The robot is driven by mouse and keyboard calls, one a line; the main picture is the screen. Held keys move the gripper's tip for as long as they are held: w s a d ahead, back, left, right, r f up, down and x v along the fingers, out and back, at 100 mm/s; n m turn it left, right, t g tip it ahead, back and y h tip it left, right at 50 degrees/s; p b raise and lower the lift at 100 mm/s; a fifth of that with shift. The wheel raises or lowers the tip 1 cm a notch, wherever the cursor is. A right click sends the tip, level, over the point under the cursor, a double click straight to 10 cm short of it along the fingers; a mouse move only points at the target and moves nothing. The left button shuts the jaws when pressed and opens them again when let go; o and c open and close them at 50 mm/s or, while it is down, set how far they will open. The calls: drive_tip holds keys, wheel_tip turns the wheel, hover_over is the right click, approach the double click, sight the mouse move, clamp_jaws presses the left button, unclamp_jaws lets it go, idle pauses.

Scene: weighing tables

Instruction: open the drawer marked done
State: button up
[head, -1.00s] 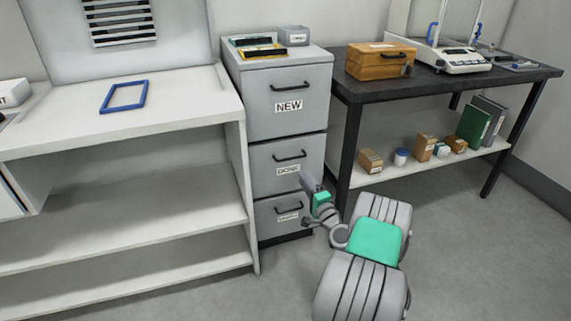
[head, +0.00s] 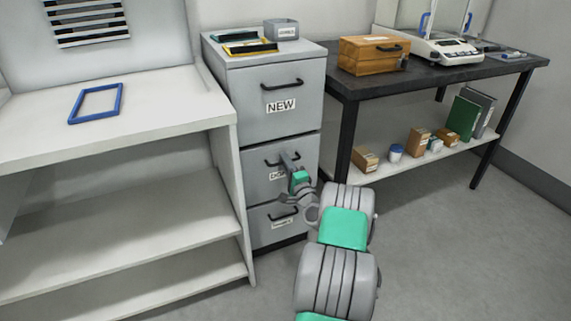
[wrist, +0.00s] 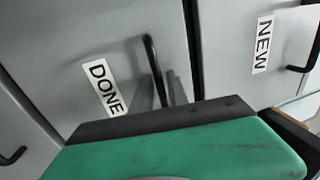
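The grey cabinet has a middle drawer marked DONE (head: 256,176), which is closed. Its label is partly covered by my gripper in the head view but reads clearly in the wrist view (wrist: 103,88). The drawer's black bar handle (wrist: 154,65) shows in the wrist view. My gripper (head: 288,158) is at this handle in the head view. In the wrist view my gripper (wrist: 163,90) has its two grey fingertips apart, one on each side of the handle's lower part. Whether they touch the bar is unclear.
The drawer marked NEW (head: 296,102) is above and another drawer (head: 270,228) below, both closed. White shelving (head: 150,140) stands close on the left. A dark table (head: 430,78) with a wooden box (head: 368,56) stands on the right. Trays (head: 246,44) sit on the cabinet.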

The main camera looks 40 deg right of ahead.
drive_tip(key=shift+d, duration=0.1)
drive_tip(key=shift+c, duration=0.3)
clamp_jaws()
idle(1.0)
